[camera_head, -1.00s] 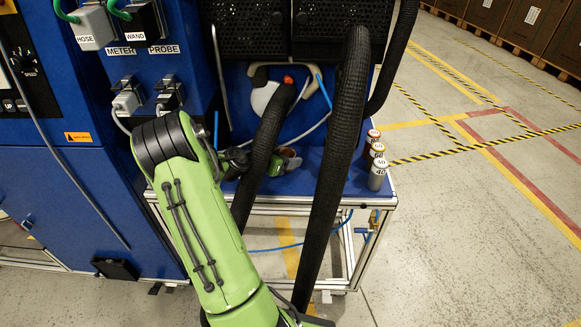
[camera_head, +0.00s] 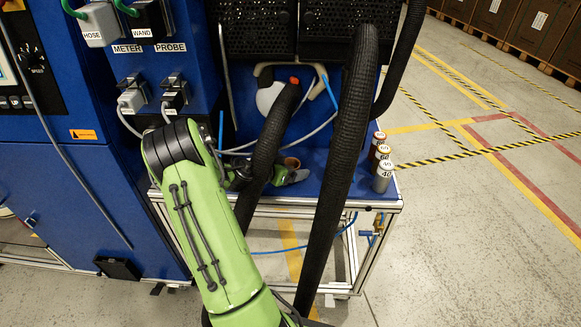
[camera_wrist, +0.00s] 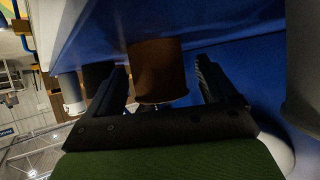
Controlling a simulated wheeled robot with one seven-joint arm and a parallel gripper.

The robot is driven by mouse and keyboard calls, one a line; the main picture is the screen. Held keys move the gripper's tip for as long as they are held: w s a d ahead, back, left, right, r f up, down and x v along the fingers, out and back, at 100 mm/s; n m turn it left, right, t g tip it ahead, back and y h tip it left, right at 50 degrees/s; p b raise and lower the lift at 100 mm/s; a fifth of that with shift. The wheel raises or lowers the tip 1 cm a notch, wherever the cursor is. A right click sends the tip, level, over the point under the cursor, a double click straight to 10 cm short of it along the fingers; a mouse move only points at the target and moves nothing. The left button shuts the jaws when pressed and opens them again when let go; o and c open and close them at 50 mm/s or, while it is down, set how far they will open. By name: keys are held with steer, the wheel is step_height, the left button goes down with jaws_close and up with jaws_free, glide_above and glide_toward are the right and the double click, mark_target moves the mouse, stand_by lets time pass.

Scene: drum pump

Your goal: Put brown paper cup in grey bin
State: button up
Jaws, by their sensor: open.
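The brown paper cup (camera_wrist: 158,70) is in the middle of the wrist view, between the two dark fingers of my gripper (camera_wrist: 162,80). The fingers stand apart, with a visible gap on each side of the cup. In the head view the cup's brown rim (camera_head: 291,162) shows on the blue tabletop, just behind my gripper (camera_head: 284,177). The black hose and my green arm hide part of the gripper there.
Thick black hoses (camera_head: 345,160) hang in front of the blue table (camera_head: 340,190). Several small numbered bottles (camera_head: 382,176) stand at its right edge. A blue cabinet (camera_head: 75,210) is on the left. Open floor (camera_head: 470,250) lies to the right.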

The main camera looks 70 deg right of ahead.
steer(key=shift+w+a+r, duration=0.2)
steer(key=shift+r, duration=0.15)
steer(key=p+v, duration=0.1)
steer(key=v, duration=1)
steer(key=shift+a, duration=0.2)
